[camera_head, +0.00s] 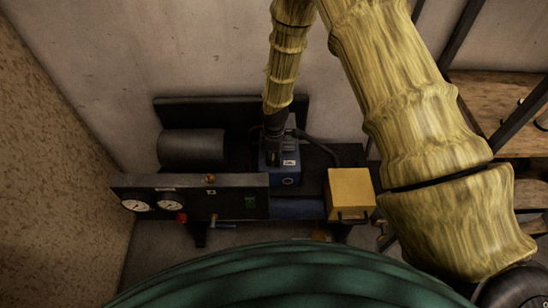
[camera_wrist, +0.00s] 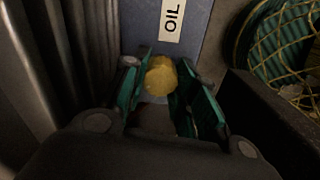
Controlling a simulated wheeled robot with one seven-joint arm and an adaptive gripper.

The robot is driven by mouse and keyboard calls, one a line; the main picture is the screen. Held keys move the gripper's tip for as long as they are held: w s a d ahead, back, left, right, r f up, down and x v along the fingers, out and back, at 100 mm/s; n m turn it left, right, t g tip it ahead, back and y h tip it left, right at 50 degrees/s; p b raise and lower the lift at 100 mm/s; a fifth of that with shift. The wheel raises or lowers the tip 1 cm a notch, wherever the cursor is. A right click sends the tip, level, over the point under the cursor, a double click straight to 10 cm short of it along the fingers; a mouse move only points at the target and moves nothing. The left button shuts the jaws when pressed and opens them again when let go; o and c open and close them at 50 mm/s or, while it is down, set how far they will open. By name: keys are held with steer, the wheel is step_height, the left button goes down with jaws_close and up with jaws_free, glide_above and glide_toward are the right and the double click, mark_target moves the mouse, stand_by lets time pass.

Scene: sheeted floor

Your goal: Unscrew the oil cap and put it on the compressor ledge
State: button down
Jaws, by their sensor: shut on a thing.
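The oil cap (camera_wrist: 160,76) is a yellow round piece between my gripper's green fingers in the wrist view. My gripper (camera_wrist: 160,88) is shut on it, with a finger on each side. A blue block (camera_wrist: 198,40) with a white "OIL" label (camera_wrist: 172,18) is just beyond the cap. I cannot tell whether the cap is seated in the block or apart from it. In the head view my gripper (camera_head: 276,140) points down at the blue block (camera_head: 283,178) on the compressor (camera_head: 240,205) and hides the cap. A dark flat ledge (camera_head: 318,157) lies right of the block.
A dark cylinder (camera_head: 192,148) lies left of the block. The front panel (camera_head: 236,200) carries two gauges (camera_head: 136,205), a red knob (camera_head: 181,217) and brass fittings. A yellow box (camera_head: 350,192) stands at the right. Wooden shelves (camera_head: 500,100) are further right.

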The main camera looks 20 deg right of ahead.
steer(key=n+p, duration=0.1)
steer(key=n, duration=0.6)
steer(key=shift+r+p, duration=0.15)
steer(key=shift+p, duration=0.25)
steer(key=n+p, duration=0.2)
steer(key=n, duration=0.6)
steer(key=shift+n+p, duration=0.3)
steer(key=shift+p, duration=0.05)
steer(key=c, duration=1.1)
jaws_free()
steer(key=shift+c, duration=0.5)
